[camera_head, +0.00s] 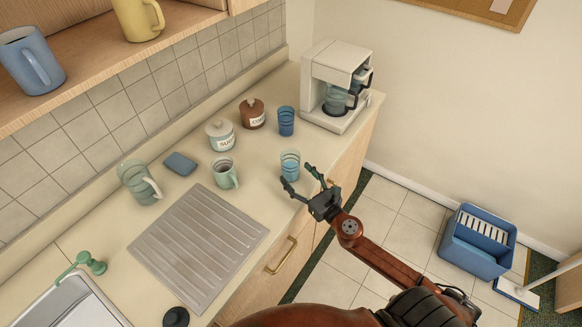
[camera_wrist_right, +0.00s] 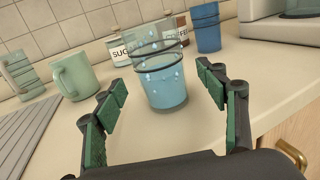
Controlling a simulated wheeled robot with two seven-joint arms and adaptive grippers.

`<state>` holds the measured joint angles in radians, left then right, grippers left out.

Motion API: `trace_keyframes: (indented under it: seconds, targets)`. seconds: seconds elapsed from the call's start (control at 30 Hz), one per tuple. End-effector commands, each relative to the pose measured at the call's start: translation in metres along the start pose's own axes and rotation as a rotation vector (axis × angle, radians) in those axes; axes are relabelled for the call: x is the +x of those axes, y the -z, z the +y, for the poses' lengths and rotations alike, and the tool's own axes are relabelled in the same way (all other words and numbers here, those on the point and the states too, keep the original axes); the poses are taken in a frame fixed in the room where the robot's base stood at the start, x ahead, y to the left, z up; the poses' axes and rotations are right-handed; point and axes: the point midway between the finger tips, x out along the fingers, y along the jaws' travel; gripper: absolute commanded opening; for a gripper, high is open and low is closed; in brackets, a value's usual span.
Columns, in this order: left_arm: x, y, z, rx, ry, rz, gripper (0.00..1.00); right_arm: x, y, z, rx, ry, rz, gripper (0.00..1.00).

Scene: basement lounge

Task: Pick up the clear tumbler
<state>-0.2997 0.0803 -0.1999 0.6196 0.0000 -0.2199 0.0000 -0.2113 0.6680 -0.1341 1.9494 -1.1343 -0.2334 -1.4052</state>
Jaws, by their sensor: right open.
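The clear tumbler (camera_head: 290,165) stands upright near the front edge of the counter. It has dark rings and light-blue contents or tint in its lower part. It also shows in the right wrist view (camera_wrist_right: 165,88), centred ahead of my fingers. My right gripper (camera_head: 299,178) is open and empty at the counter's front edge. Its two fingers point at the tumbler; in the wrist view they stand left and right of it, apart from the glass. Whether the fingertips have reached its sides is hard to tell. My left gripper is not in view.
A blue tumbler (camera_head: 286,121) stands behind, near the coffee maker (camera_head: 335,75). A green mug (camera_head: 224,173), sugar jar (camera_head: 220,135) and coffee jar (camera_head: 252,114) stand to the left and behind. A ridged drainboard (camera_head: 198,245) lies left. The counter's front edge (camera_head: 335,157) is close.

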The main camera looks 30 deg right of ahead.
Motion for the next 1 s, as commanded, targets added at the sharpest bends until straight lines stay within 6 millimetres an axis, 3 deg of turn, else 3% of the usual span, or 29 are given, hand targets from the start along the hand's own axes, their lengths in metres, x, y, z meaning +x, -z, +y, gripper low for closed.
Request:
trace_keyframes:
  seconds: [0.3, 0.57, 1.0]
  targets:
    - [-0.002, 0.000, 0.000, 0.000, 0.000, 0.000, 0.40, 0.042, -0.001, 0.000, 0.002, 0.000, 0.000, 0.66]
    - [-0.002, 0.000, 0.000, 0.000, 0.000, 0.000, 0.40, 0.045, -0.001, 0.000, 0.003, 0.000, 0.001, 0.66]
    - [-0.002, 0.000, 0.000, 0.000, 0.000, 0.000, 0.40, 0.045, -0.001, -0.001, 0.004, 0.001, 0.001, 0.37]
